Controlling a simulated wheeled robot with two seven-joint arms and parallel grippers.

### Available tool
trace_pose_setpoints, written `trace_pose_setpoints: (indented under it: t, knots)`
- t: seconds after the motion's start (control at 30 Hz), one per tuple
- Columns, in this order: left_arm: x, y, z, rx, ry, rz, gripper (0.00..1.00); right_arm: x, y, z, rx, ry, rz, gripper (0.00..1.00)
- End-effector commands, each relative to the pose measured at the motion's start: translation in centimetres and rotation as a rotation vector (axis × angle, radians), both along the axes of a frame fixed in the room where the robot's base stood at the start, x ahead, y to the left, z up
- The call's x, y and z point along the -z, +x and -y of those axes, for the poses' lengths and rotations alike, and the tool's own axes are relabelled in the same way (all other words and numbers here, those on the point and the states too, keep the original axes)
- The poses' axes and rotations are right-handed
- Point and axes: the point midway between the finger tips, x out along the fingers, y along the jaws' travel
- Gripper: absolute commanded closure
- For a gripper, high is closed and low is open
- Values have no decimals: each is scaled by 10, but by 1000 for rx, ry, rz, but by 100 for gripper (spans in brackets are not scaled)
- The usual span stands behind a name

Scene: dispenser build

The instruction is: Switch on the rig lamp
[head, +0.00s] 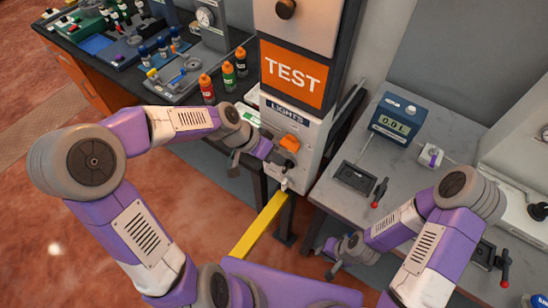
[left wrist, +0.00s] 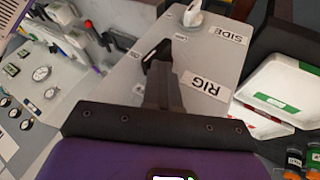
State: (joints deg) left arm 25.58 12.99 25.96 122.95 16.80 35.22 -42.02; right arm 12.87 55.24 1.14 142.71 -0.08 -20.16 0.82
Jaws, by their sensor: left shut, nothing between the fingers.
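The panel marked LIGHTS (head: 310,135) stands below the orange TEST sign. In the left wrist view its grey face (left wrist: 115,75) appears upside down, with a RIG label (left wrist: 206,86) and a SIDE label (left wrist: 229,35). A white knob (left wrist: 193,15) is beside SIDE. My left gripper (head: 283,160) is shut and empty at the panel front; its dark fingers (left wrist: 158,62) cover the spot beside RIG, so the rig switch is hidden there. I cannot tell whether they touch it. My right gripper (head: 331,262) hangs low beside the right bench, its fingers too small to judge.
An orange part (head: 290,143) is on the panel, just above my left gripper. Several bottles (head: 228,76) stand on the left bench. The right bench holds a blue meter (head: 398,117) and a black lever box (head: 357,175). A yellow bar (head: 258,225) runs below the panel.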

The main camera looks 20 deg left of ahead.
Motion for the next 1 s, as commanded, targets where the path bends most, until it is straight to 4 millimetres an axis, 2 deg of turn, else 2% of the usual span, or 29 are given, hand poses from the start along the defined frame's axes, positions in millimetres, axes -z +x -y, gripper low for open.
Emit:
trace_pose_setpoints:
  t: [0.03, 0.17, 0.53, 1.0]
  knots:
    - [0, -1, 5, 5, 0, 4, 100, 7, 0, 0, 0, 0, 0, 75]
    - [-3, -4, 12, 3, -1, 1, 100, 12, 0, 0, 0, 0, 0, 75]
    - [-5, -4, 11, 1, -2, -1, 100, 9, 0, 0, 0, 0, 0, 75]
    - [-21, -4, 11, 0, -1, 0, 100, 0, 0, 0, 0, 0, 0, 75]
